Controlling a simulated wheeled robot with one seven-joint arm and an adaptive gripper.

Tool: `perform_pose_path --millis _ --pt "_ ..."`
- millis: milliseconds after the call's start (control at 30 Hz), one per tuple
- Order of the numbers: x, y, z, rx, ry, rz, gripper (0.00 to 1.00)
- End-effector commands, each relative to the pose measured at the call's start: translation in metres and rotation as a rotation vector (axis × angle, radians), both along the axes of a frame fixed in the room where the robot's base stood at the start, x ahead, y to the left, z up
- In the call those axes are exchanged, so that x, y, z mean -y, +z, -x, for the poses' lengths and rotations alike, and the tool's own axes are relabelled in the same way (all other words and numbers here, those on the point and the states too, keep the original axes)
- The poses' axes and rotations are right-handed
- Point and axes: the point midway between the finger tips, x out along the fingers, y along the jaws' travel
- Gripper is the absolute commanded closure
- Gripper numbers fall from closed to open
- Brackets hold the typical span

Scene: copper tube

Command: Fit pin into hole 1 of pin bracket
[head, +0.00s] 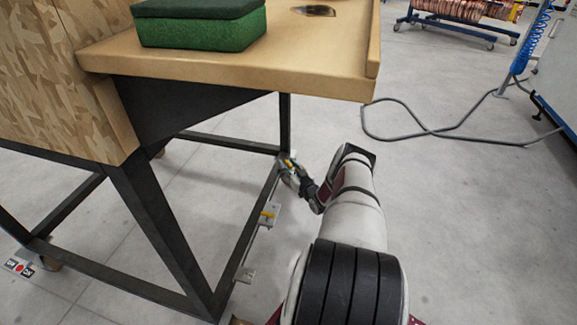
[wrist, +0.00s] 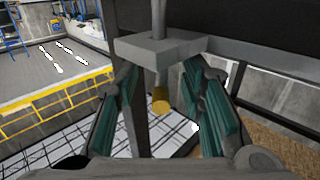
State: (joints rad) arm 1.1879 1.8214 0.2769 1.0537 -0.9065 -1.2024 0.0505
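In the wrist view, a pin with a gold end (wrist: 160,102) and a grey shaft stands in line with a grey bracket block (wrist: 160,48). A grey rod also shows on the block's far side, so the pin appears to pass through it. My gripper (wrist: 160,92) has its teal-padded fingers spread on both sides of the gold end, with visible gaps. In the head view, my gripper (head: 291,175) is at the bracket near the table's far leg, where a small yellow part (head: 289,162) shows. The hole itself is hidden.
A lower bracket with a yellow piece (head: 268,214) and another bracket (head: 244,275) sit along the table's lower bar. The wooden tabletop (head: 330,78) overhangs, with a green box (head: 200,25) on it. A cable (head: 440,133) lies on the floor at right.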

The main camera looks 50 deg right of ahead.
Motion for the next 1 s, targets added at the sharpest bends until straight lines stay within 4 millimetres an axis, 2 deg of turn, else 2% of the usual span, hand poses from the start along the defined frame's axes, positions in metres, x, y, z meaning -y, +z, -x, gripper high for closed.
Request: perform_pose_path --millis 167,333,800,1000 --pt "0.000 0.000 0.001 0.000 0.000 0.000 0.64" --pt "-0.004 0.000 0.013 -0.001 0.000 -0.001 0.64" --pt "-0.038 0.000 0.094 -0.001 -0.001 -0.001 0.64" --pt "-0.045 0.000 0.109 -0.001 0.000 0.000 0.64"
